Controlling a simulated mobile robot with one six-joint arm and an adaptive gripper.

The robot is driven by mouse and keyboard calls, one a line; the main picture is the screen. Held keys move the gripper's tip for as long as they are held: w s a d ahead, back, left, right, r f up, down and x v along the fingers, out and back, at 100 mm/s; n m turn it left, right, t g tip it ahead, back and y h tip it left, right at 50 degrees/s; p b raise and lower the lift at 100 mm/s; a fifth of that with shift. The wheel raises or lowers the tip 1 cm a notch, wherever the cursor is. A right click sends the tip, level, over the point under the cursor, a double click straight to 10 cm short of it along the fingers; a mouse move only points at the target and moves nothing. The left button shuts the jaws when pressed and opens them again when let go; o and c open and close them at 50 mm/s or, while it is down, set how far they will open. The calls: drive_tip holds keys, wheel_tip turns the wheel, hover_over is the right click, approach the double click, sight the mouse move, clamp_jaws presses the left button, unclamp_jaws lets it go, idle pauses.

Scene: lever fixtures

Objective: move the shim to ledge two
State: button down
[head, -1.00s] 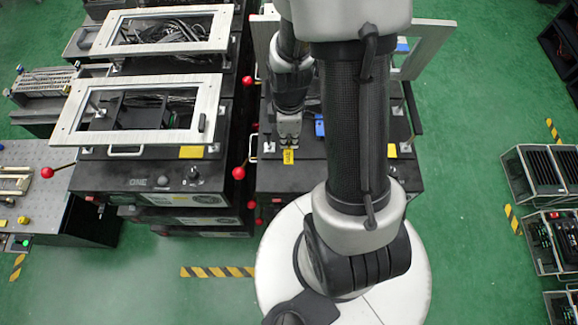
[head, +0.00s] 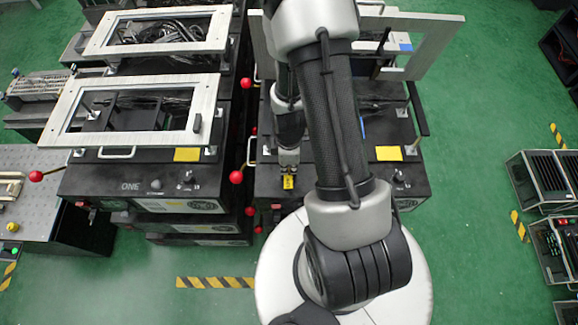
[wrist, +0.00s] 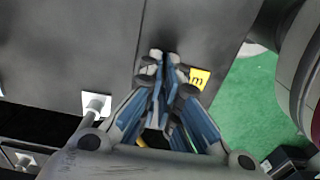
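The shim is a small yellow piece (head: 289,182) with dark lettering at the tips of my gripper (head: 289,168) in the head view. In the wrist view, the fingers of my gripper (wrist: 160,62) are closed together. The yellow piece (wrist: 199,78) shows just right of the fingertips with a letter "m"; the fingers hide the rest. My gripper is over the front of the right-hand black unit (head: 262,195). The left unit (head: 100,180) is marked "ONE". No mark for ledge two is readable; my arm covers part of the right unit.
Red ball-ended levers (head: 236,177) stand between the two units. A flat yellow patch (head: 187,154) lies on the left unit and another (head: 389,153) on the right. A raised grey frame (head: 435,45) stands at the right unit's back.

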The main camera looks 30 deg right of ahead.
drive_tip(key=shift+f, duration=0.15)
drive_tip(key=c, duration=1.8)
unclamp_jaws()
wheel_tip(320, 180, up, 12)
drive_tip(key=p, duration=0.4)
wheel_tip(320, 180, up, 9)
drive_tip(key=m+t, duration=0.1)
drive_tip(key=m, duration=0.1)
hover_over(289, 169)
drive_tip(key=w+a, duration=0.2)
drive_tip(key=s+a+r+m+t, duration=0.1)
drive_tip(key=s+a+r+m, duration=0.1)
drive_tip(key=r, duration=0.4)
drive_tip(key=s+a+r+m+t, duration=0.1)
drive_tip(key=s+a+r+m, duration=0.2)
drive_tip(key=r, duration=0.4)
drive_tip(key=s+a+r+m+t, duration=0.1)
drive_tip(key=s+a+r+m, duration=0.2)
drive_tip(key=s+r, duration=0.3)
drive_tip(key=shift+s+r+m+t, duration=0.3)
drive_tip(key=shift+r+m, duration=0.1)
drive_tip(key=shift+m, duration=0.2)
